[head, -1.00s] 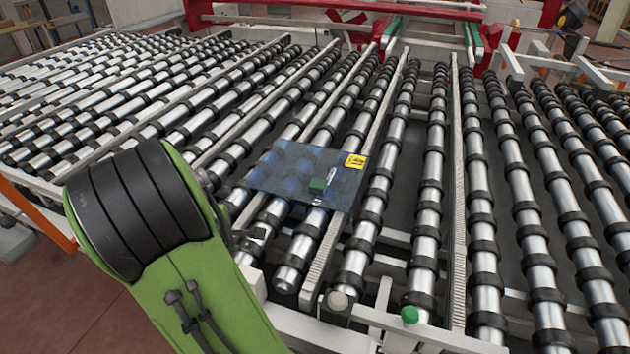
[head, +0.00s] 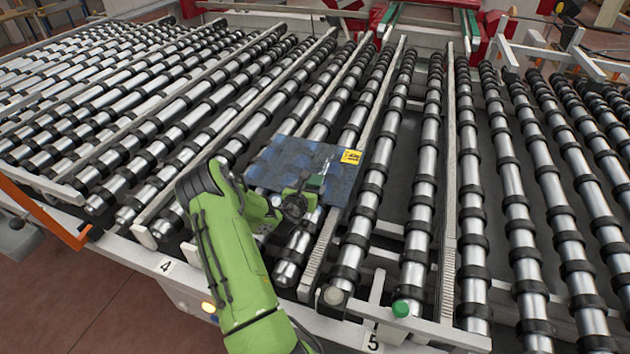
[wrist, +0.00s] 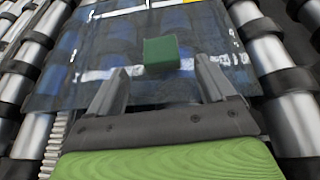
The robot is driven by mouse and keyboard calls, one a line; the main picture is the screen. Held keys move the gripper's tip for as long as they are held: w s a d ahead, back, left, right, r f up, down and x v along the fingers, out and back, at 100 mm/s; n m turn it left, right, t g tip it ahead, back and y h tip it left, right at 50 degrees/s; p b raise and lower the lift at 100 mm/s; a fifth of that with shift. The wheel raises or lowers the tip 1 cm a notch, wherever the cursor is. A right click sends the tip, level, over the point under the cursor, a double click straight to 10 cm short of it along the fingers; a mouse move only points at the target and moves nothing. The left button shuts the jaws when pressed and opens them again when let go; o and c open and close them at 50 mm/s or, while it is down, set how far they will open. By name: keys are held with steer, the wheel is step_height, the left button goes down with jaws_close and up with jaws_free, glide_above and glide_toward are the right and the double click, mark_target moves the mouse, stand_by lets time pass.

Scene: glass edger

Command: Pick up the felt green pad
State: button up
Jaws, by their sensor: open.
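The green felt pad (wrist: 161,53) is a small dark green block on the bluish glass sheet (wrist: 100,40). In the head view the pad (head: 315,181) shows just right of my gripper, partly hidden by it. My gripper (wrist: 160,75) is open and empty, with its two grey fingers apart. In the wrist view the pad lies ahead of the fingertips, in line with the gap between them. I cannot tell whether the fingers touch the glass.
The glass sheet rests on the roller conveyor (head: 425,185), whose black-ringed rollers spread to both sides. A yellow label (head: 351,156) marks its far right corner.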

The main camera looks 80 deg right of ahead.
mark_target(314, 181)
steer(key=x, duration=0.5)
steer(key=shift+s+d+r+p, duration=0.2)
steer(key=shift+d+p, duration=0.1)
steer(key=shift+d, duration=0.1)
steer(key=shift+a, duration=0.1)
